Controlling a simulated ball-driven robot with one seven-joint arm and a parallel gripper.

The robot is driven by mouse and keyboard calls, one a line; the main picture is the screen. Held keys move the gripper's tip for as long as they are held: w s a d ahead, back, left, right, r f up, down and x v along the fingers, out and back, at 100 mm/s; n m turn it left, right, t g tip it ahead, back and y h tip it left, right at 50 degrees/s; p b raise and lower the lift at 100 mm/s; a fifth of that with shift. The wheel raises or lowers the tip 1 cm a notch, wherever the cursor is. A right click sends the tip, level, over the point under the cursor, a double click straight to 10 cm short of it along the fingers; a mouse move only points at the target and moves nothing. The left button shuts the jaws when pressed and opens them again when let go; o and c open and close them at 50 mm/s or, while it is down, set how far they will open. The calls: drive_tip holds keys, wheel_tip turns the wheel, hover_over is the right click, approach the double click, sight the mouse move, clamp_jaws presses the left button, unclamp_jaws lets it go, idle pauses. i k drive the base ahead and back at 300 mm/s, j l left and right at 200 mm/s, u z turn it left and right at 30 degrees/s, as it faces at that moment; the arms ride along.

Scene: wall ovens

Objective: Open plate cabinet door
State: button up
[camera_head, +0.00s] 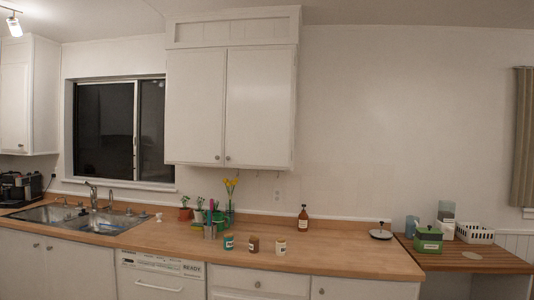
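A white two-door wall cabinet (259,110) hangs above the wooden counter, right of the window. Its left door (195,105) and right door (260,105) are both shut, with small round knobs low near the middle seam. Another white wall cabinet (30,95) hangs at the far left and also looks shut. Which of them is the plate cabinet cannot be told, as no plates show. My gripper is not in the frame.
Potted plants (185,209), a yellow flower (231,188), jars and a brown bottle (303,218) stand on the counter (340,255) below. A sink (85,220) is at left. A lower wooden table (480,258) with boxes is at right.

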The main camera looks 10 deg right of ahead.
sight(259, 134)
drive_tip(key=i+u, duration=0.35)
drive_tip(key=i, duration=1.3)
drive_tip(key=i+z, duration=0.1)
drive_tip(key=i, duration=0.45)
drive_tip(key=i+j+z, duration=0.1)
drive_tip(key=i, duration=0.45)
drive_tip(key=i+j, duration=0.1)
drive_tip(key=i, duration=0.4)
drive_tip(key=i+j+z, duration=0.15)
drive_tip(key=i, duration=0.4)
drive_tip(key=i+j+z, duration=0.15)
drive_tip(key=i+z, duration=0.15)
drive_tip(key=i, duration=0.15)
drive_tip(key=i+j+z, duration=0.25)
drive_tip(key=i+j, duration=0.05)
drive_tip(key=i, duration=0.1)
